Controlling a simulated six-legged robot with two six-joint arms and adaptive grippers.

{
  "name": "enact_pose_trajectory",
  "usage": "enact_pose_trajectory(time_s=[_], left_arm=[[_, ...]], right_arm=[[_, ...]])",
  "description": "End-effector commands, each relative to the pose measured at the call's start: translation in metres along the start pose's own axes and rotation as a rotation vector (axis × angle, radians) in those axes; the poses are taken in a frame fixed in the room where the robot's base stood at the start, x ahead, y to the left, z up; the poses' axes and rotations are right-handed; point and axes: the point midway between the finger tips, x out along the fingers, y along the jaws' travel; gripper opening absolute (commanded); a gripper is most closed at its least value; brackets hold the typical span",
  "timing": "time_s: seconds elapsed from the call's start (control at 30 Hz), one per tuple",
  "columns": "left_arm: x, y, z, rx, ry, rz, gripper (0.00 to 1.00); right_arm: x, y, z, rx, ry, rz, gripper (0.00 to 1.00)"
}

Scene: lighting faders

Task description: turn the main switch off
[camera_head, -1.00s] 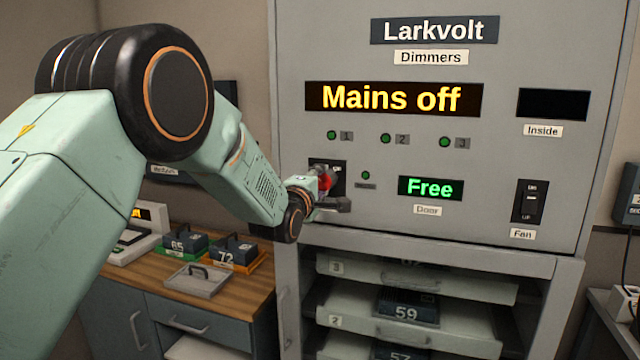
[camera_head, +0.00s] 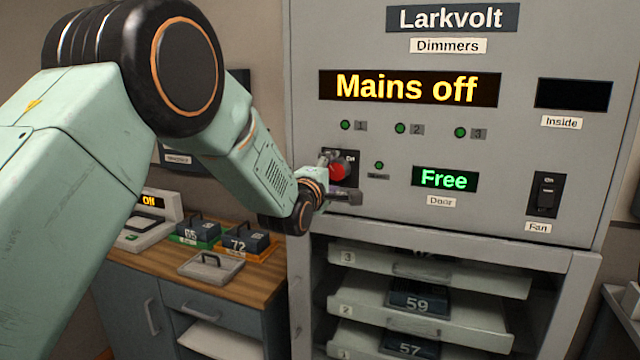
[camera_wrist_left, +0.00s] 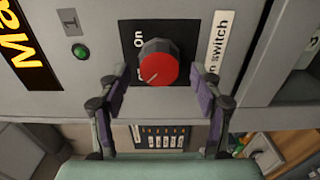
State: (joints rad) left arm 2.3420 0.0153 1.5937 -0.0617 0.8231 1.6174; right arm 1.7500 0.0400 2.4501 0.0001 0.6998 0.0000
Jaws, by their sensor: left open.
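The main switch is a red rotary knob (camera_head: 339,171) on a black plate on the grey dimmer cabinet's front. In the left wrist view the red knob (camera_wrist_left: 157,68) has a pointer line, and "On" shows on its plate. A white label beside it ends in "n switch". My left gripper (camera_head: 342,180) is at the knob. In the wrist view its open fingers (camera_wrist_left: 160,85) are on either side of the knob's lower part, apart from it. The cabinet display (camera_head: 408,88) reads "Mains off". My right gripper does not show.
The "Free" door display (camera_head: 445,179) and a fan switch (camera_head: 545,194) are right of the knob. Open shelves with dark numbered modules (camera_head: 418,299) are below. A wooden bench (camera_head: 262,281) with boxes and a grey tray stands at left.

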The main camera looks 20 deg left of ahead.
Motion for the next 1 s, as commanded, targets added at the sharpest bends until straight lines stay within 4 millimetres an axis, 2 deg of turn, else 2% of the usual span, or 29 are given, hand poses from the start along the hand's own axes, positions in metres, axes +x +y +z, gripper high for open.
enact_pose_trajectory(time_s=[0.6,0.8,1.0], left_arm=[[-0.090,0.001,0.000,-0.001,0.001,0.000,0.66],[-0.104,0.000,0.000,-0.001,0.000,0.001,0.66],[-0.106,0.000,0.000,0.000,0.000,0.001,0.66]], right_arm=[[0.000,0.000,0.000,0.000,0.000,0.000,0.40],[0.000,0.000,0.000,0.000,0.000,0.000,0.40],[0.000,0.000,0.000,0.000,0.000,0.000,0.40]])
